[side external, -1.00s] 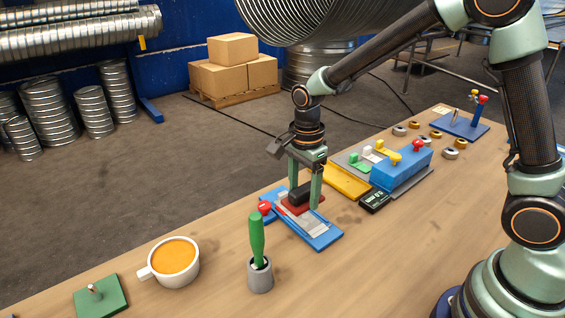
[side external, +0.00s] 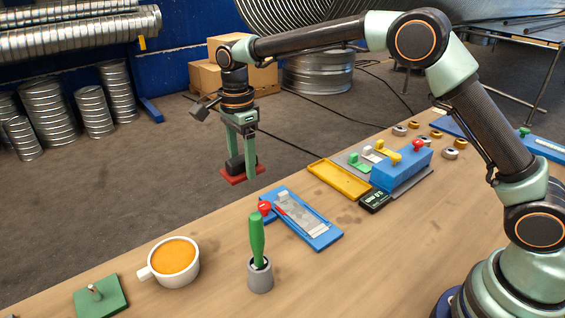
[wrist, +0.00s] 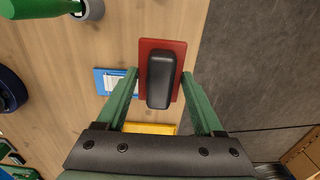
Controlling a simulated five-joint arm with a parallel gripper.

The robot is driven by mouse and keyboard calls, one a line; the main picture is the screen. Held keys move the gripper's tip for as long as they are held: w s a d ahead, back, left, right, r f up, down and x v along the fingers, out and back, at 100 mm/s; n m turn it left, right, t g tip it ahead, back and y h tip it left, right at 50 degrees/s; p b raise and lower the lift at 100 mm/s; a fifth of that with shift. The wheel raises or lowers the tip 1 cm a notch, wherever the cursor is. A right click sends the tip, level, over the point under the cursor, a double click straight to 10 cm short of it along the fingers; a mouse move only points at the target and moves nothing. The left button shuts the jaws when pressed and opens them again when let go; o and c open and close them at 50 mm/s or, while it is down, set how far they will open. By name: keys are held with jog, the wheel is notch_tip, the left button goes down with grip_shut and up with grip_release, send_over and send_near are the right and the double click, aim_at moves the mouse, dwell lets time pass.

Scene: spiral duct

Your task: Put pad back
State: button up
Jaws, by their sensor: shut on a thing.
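The pad is a red plate with a black block handle (side external: 236,165). My gripper (side external: 243,166) is shut on the black handle and holds the pad in the air, near the table's far edge. In the wrist view, the red plate (wrist: 181,55) shows between my green fingers (wrist: 160,76), with the handle on top. The blue fixture (side external: 325,239) lies on the table below and to the right of the pad, with a pale strip (side external: 297,212) and a red knob (side external: 264,207). Part of this fixture (wrist: 102,83) shows behind my left finger in the wrist view.
A green-handled tool (side external: 257,238) stands in a grey cup (side external: 260,276). A mug of orange liquid (side external: 173,258) and a green plate with a peg (side external: 103,301) are at left. A yellow tray (side external: 338,179), blue block (side external: 402,167) and black display (side external: 374,201) are right.

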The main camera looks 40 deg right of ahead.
notch_tip(320, 180, up, 4)
send_over(220, 232)
jog(key=d, duration=0.1)
jog(key=a, duration=0.1)
notch_tip(220, 232, down, 20)
jog(key=shift+w+r, duration=0.1)
jog(key=shift+r, duration=0.1)
jog(key=shift+f, duration=0.1)
dwell(0.4)
jog(key=o, duration=1.3)
